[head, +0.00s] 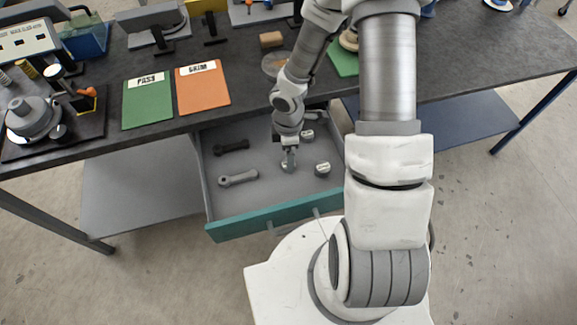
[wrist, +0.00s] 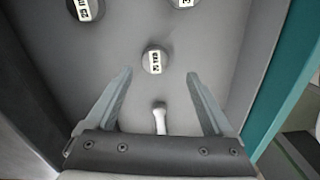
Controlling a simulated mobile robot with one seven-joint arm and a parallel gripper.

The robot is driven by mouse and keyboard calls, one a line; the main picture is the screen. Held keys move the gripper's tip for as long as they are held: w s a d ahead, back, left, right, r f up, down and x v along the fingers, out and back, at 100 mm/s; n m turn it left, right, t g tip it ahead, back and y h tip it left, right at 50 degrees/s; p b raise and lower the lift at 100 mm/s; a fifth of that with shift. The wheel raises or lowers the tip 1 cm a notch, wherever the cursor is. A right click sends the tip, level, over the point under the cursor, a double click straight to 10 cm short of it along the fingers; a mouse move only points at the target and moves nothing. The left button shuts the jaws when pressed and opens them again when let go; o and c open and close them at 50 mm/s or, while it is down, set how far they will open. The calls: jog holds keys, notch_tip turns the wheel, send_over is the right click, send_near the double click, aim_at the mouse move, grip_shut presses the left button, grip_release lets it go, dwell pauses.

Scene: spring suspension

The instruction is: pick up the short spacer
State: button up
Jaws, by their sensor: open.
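My gripper (head: 289,148) is over the open drawer, pointing down. In the wrist view its two fingers are spread wide with nothing between the pads, and the gap (wrist: 160,76) faces a round grey spacer (wrist: 153,60) with a white label. In the head view that spacer (head: 288,164) is just under the gripper, partly hidden. Two similar labelled spacers lie to its right in the head view: one farther back (head: 308,135), also in the wrist view (wrist: 86,8), and one nearer the drawer front (head: 322,169), cut off in the wrist view (wrist: 185,3). I cannot read the labels surely enough to tell which is short.
The grey drawer has a teal front (head: 262,222). A dark link (head: 232,146) and a grey link (head: 238,178) lie at its left; a pale rod end (wrist: 160,118) shows between my finger bases. The bench edge overhangs the drawer's back. Drawer walls stand close around.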

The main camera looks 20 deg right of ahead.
jog(key=f, duration=0.1)
jog(key=f+b, duration=0.1)
jog(key=f, duration=0.3)
jog(key=shift+w+d+f, duration=0.15)
jog(key=shift+w, duration=0.2)
grip_shut()
